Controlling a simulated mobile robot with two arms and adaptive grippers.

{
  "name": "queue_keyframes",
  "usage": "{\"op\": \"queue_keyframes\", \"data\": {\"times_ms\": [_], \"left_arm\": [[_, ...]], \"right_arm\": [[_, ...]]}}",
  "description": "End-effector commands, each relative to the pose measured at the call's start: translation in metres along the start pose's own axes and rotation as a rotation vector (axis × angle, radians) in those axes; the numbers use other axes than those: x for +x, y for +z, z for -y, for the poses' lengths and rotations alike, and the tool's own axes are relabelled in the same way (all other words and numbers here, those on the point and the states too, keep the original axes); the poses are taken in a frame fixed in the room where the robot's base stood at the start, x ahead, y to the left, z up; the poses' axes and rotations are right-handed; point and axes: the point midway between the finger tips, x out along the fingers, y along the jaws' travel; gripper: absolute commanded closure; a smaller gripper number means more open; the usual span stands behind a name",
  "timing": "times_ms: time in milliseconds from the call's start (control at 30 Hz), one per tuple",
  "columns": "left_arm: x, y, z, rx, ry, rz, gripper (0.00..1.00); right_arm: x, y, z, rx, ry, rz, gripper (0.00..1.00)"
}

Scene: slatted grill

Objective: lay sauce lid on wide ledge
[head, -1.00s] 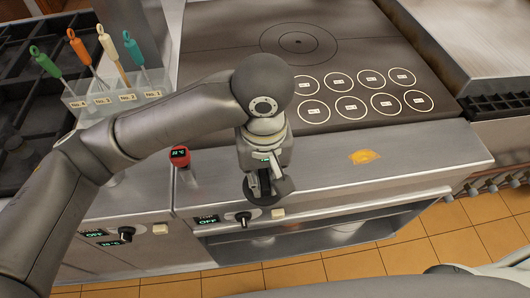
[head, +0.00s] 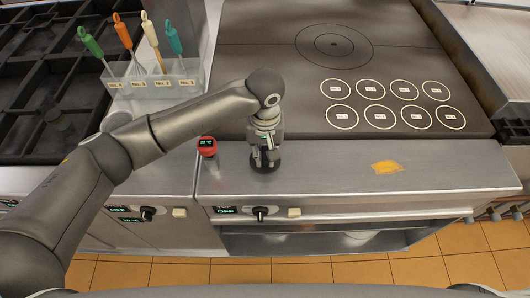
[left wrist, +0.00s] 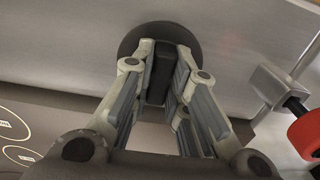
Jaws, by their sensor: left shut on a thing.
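The sauce lid is a dark round disc with an upright black handle; it shows in the head view (head: 265,166) and in the left wrist view (left wrist: 159,40). My left gripper (head: 265,154) is shut on the lid's handle, with a finger on each side of it (left wrist: 160,85). The lid hangs flat under the fingers, over the wide ledge (head: 330,172), the steel strip in front of the cooktop. I cannot tell whether the lid touches the ledge. My right gripper is not in view.
An orange stain (head: 386,167) lies to the right. A clear holder with several coloured-handled tools (head: 155,85) stands behind left. The dark cooktop (head: 310,85) with white circles lies behind.

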Motion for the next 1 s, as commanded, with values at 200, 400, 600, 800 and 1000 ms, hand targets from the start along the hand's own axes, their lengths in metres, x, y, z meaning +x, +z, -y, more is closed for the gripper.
{"op": "queue_keyframes", "data": {"times_ms": [200, 400, 600, 800, 1000], "left_arm": [[0.013, 0.0, 0.0, -0.001, 0.0, -0.002, 1.0], [0.013, 0.0, 0.0, -0.002, 0.001, -0.001, 1.0], [0.015, 0.0, 0.0, -0.002, 0.001, -0.002, 0.71], [0.015, 0.0, 0.0, -0.002, 0.001, -0.001, 0.63], [0.014, 0.0, 0.0, -0.001, 0.001, -0.002, 0.63]], "right_arm": [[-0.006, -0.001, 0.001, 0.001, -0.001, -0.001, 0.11], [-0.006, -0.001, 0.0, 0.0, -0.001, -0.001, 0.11], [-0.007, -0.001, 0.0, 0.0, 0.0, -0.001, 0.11], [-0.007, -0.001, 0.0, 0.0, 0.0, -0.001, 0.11], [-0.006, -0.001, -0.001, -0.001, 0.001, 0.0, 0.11]]}}
